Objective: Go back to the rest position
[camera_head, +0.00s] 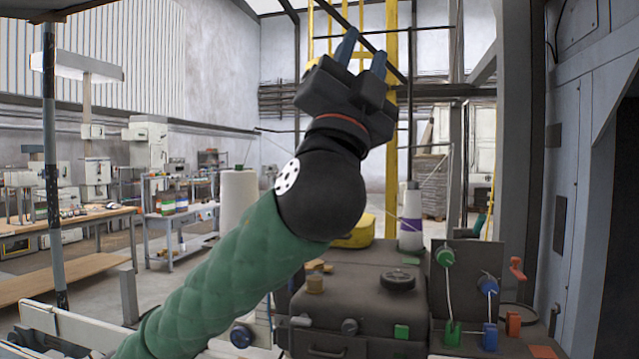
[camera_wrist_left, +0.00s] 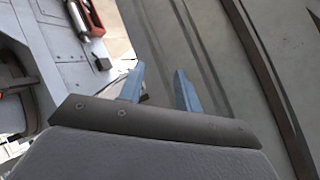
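My left gripper (camera_head: 361,52) is raised high in the head view, at the end of my green-sleeved left arm, with its blue fingers pointing up. The fingers are apart with nothing between them. In the left wrist view the gripper (camera_wrist_left: 158,85) also shows two separated blue fingers and an empty gap. Grey panel-like surfaces lie behind them. My right gripper is in neither view.
Below my left arm stands a dark machine (camera_head: 370,290) with a round black knob (camera_head: 398,281) on top. A thread cone (camera_head: 411,232) stands behind. A grey cabinet (camera_head: 580,180) closes the right side. A workbench (camera_head: 70,220) is far left.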

